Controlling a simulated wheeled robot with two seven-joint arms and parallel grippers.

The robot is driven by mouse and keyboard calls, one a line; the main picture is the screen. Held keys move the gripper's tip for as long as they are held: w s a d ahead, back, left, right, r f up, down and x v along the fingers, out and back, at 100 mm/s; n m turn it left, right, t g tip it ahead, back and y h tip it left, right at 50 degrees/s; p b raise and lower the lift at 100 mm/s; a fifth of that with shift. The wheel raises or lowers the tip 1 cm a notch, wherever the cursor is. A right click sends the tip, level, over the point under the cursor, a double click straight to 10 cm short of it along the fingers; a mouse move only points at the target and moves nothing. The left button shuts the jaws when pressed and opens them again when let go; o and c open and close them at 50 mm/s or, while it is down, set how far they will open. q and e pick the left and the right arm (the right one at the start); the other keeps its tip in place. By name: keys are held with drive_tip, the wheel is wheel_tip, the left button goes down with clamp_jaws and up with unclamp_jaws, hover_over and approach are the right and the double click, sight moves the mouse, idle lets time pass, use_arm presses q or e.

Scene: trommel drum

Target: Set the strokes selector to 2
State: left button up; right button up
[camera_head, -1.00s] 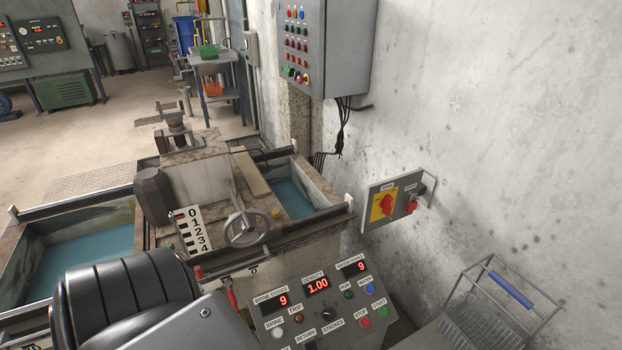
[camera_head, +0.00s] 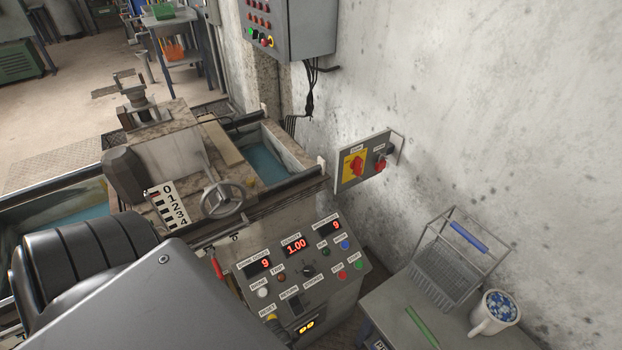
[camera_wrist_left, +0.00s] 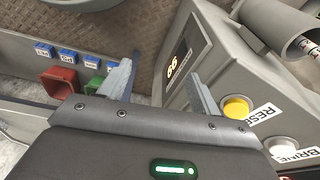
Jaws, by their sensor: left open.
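The strokes selector (camera_head: 309,271) is a small black knob on the sloping grey control panel (camera_head: 344,292), with the STROKES label beside it. It is too small to read which position it points to. It does not show in the left wrist view. My left gripper (camera_wrist_left: 162,88) is open and empty in that view, its two grey fingers apart beside the panel's side with the display (camera_wrist_left: 178,60), the yellow RESET button (camera_wrist_left: 237,107) and the white BRINE button (camera_wrist_left: 281,147). In the head view my left arm covers the lower left and its fingers are hidden. My right gripper is not in view.
The panel shows red displays reading 9, 1.00 and 9. A red lever (camera_head: 217,268) stands left of the panel, and a handwheel (camera_head: 221,200) behind it. A grey side table (camera_head: 385,305) at right holds a wire basket (camera_head: 445,285), a mug (camera_head: 489,318) and a green strip (camera_head: 421,327).

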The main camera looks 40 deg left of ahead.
sight(310, 270)
use_arm(q)
drive_tip(key=w+a+r+n, duration=0.1)
drive_tip(key=w+r+n, duration=0.1)
drive_tip(key=w+r, duration=0.1)
drive_tip(key=w+a+r+n+g+p, duration=0.1)
drive_tip(key=w+a+r+n, duration=0.1)
drive_tip(key=w, duration=0.4)
drive_tip(key=w+a+r+n+g+y+p, duration=0.1)
drive_tip(key=w+r+n, duration=0.1)
drive_tip(key=w+r, duration=0.2)
drive_tip(key=shift+w+a+r, duration=0.2)
drive_tip(key=shift+w+r, duration=0.05)
drive_tip(key=shift+w, duration=0.5)
drive_tip(key=w+a+r+n+g+y+p, duration=0.1)
drive_tip(key=w+a+r+n+g+p, duration=0.15)
drive_tip(key=w+r+n, duration=0.45)
drive_tip(key=shift+m, duration=0.9)
drive_tip(key=x, duration=0.3)
drive_tip(key=w+b+x, duration=0.1)
drive_tip(key=x, duration=0.2)
drive_tip(key=a+b+x, duration=0.1)
drive_tip(key=x, duration=0.2)
drive_tip(key=shift+w+f, duration=0.1)
drive_tip(key=shift+f, duration=0.15)
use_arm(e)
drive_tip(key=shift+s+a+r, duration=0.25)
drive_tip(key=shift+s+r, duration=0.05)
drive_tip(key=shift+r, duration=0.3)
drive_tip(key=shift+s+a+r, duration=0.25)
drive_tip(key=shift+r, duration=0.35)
